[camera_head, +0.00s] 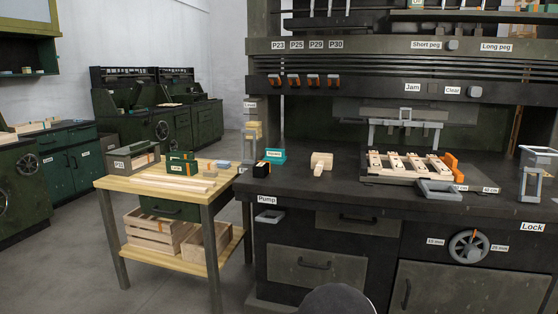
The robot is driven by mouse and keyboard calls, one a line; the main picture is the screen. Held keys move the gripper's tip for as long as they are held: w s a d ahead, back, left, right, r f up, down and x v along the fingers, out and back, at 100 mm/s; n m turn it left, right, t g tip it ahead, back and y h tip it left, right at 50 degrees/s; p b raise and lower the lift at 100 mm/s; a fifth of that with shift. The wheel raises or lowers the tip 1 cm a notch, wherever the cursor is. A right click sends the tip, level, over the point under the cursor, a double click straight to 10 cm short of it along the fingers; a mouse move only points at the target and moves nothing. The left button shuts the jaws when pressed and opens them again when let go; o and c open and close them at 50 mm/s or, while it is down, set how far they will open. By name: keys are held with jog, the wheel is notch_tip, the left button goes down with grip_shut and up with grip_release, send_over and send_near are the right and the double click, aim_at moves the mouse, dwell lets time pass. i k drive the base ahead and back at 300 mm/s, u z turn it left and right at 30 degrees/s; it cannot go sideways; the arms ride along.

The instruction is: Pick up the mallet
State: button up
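A pale wooden mallet (321,162) lies on the dark workbench top (335,186), left of the middle of the bench. It has a blocky head and a short handle that seems to point toward the bench front. Nothing touches it, and the bench around it is bare. My gripper is not in view. A dark rounded shape at the bottom edge may be part of my own body; I cannot tell.
Right of the mallet, a jig with wooden slats (408,164) sits under a grey press frame (404,125). A teal box (275,155) and a small black-and-orange block (261,169) are to its left. A wooden side table (150,184) with several items stands further left.

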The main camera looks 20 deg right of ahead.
aim_at(319, 162)
jog(key=u, duration=0.15)
jog(key=i, duration=0.8)
jog(key=z, duration=0.7)
jog(key=i, duration=0.7)
jog(key=z, duration=0.65)
